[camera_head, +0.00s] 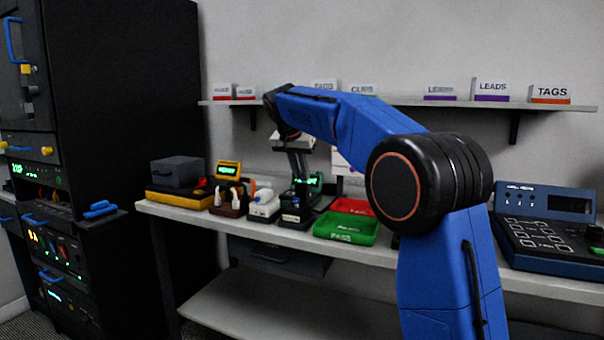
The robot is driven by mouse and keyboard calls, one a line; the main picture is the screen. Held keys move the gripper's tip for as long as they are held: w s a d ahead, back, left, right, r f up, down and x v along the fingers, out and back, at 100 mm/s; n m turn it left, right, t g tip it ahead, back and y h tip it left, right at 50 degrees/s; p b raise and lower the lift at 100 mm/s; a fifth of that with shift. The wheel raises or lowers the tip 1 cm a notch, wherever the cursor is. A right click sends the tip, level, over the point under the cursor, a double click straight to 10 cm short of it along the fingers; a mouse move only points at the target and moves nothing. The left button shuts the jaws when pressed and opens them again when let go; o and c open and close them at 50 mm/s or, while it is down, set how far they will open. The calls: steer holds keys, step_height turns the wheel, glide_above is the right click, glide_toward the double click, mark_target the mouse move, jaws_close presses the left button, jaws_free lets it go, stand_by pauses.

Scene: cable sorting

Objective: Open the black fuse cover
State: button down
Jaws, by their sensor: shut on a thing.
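My blue arm reaches over the bench from the right. My gripper (299,178) points down at a small dark device (297,215) with a green lit display, near the bench's back middle. It is shut on a dark part there, but the fingertips are small and blend with the device. I cannot tell for sure that this part is the black fuse cover, or whether it is raised. No other thing in view can be clearly made out as the fuse cover.
Left of the device stand a white-topped unit (265,204), a brown holder (229,203) and a yellow box with a dark top (180,197). A green tray (345,228) and red tray (352,206) lie to its right. A black rack (125,120) stands at left; a shelf (410,101) runs above.

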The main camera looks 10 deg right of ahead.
steer(key=shift+f, duration=0.1)
steer(key=c, duration=1.7)
jaws_free()
steer(key=shift+a, duration=0.1)
steer(key=shift+c, duration=0.2)
steer(key=v, duration=1.7)
steer(key=shift+s, duration=0.2)
